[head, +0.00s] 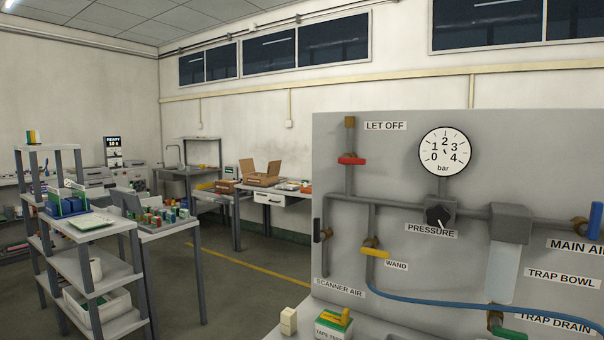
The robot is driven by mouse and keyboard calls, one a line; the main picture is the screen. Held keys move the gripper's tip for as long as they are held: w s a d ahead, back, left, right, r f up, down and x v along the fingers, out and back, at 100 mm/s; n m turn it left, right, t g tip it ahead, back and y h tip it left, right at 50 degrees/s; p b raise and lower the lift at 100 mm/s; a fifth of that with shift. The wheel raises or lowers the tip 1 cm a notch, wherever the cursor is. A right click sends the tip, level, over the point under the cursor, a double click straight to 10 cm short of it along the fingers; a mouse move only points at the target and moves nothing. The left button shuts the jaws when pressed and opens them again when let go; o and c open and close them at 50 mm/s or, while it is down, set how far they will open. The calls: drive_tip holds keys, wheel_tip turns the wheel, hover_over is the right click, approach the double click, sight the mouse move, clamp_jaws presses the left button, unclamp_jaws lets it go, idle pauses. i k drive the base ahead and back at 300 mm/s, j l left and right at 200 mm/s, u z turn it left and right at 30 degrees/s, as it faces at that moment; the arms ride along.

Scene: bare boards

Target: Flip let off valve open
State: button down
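The let off valve (351,160) is in the head view on the grey panel (390,130), below the LET OFF label (385,126). Its red lever lies roughly level, across the upright pipe (350,180). A brass-coloured end piece (350,122) tops that pipe. The gauge (445,152) to its right is marked 0 to 4 bar; its needle is too small to read surely. My gripper is not in view.
Nearby on the panel are the black pressure knob (438,215), the yellow wand lever (376,253), the black scanner air lever (322,230) and the blue main air lever (595,220). A blue hose (450,307) runs low across it. Shelves (90,255) stand left; floor between is clear.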

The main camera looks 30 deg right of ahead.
sight(345, 160)
drive_tip(key=i+j, duration=0.1)
drive_tip(key=i, duration=0.45)
drive_tip(key=i+j+u, duration=0.1)
drive_tip(key=i, duration=0.45)
